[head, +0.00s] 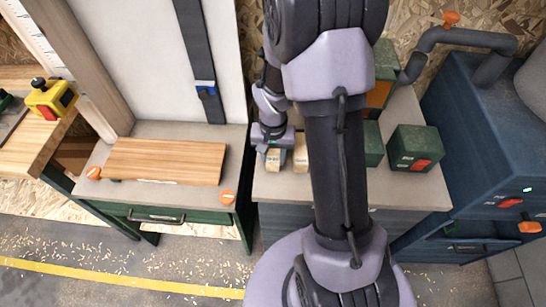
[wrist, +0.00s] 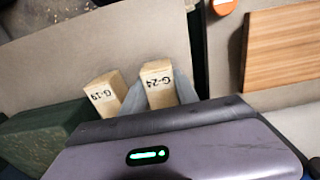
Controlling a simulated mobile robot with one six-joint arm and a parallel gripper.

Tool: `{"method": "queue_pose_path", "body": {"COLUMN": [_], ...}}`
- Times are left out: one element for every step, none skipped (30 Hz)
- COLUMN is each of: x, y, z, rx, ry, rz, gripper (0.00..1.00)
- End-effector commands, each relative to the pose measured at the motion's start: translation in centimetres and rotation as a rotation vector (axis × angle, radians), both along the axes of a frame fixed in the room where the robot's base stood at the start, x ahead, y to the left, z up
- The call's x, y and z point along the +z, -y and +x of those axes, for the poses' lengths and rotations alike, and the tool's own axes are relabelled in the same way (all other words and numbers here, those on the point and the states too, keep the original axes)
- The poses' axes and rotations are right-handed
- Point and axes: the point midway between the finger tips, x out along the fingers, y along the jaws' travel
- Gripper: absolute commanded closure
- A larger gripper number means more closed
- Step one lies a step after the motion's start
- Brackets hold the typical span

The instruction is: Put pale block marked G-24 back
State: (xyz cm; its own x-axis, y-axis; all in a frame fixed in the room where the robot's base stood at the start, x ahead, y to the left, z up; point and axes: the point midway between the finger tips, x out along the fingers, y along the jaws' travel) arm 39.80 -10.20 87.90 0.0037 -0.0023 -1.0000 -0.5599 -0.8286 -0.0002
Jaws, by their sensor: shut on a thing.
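The pale block marked G-24 (wrist: 158,84) stands out between the two grey fingers of my gripper (wrist: 161,92) in the wrist view, its label facing the camera. My gripper is shut on it. In the head view my gripper (head: 272,146) is over the left part of the grey worktop, with the pale block (head: 273,160) below it. Whether the block touches the worktop cannot be told. A second pale block marked G-19 (wrist: 104,95) is close beside it, to the left in the wrist view and to the right in the head view (head: 300,154).
Dark green blocks (head: 415,147) stand on the worktop's right side. A dark blue machine (head: 475,140) is further right. A wooden board (head: 165,161) lies on the left bench, past a narrow gap. Worktop in front of the pale blocks is clear.

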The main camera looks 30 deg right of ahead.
Motion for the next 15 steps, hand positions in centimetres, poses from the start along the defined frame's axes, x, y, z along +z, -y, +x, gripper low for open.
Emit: {"method": "queue_pose_path", "body": {"x": [-0.32, -0.42, -0.29, -0.26, -0.25, -0.24, -0.24, -0.24, -0.24, -0.24, -0.24, -0.23, -0.23, -0.15, 0.18], "y": [0.0, 0.0, 0.0, 0.0, -0.01, 0.0, 0.0, 0.0, 0.0, 0.0, 0.0, 0.0, 0.0, 0.0, -0.01], "z": [0.0, 0.0, -0.01, -0.01, -0.01, -0.01, -0.01, -0.01, -0.01, -0.01, -0.01, -0.01, -0.01, -0.01, -0.01], "rx": [0.0, 0.0, 0.0, 0.0, 0.0, 0.0, 0.0, 0.0, 0.0, 0.0, 0.0, 0.0, 0.0, 0.0, 0.0], "ry": [0.0, 0.0, 0.0, 0.0, 0.0, 0.0, 0.0, 0.0, 0.0, 0.0, 0.0, 0.0, 0.0, 0.0, 0.0], "rz": [0.0, 0.0, 0.0, 0.0, 0.0, 0.0, 0.0, 0.0, 0.0, 0.0, 0.0, 0.0, 0.0, 0.0, 0.0], "gripper": [1.0, 1.0, 0.56, 0.5, 0.44, 0.42, 0.42, 0.42, 0.42, 0.42, 0.42, 0.42, 0.42, 0.42, 0.42]}}
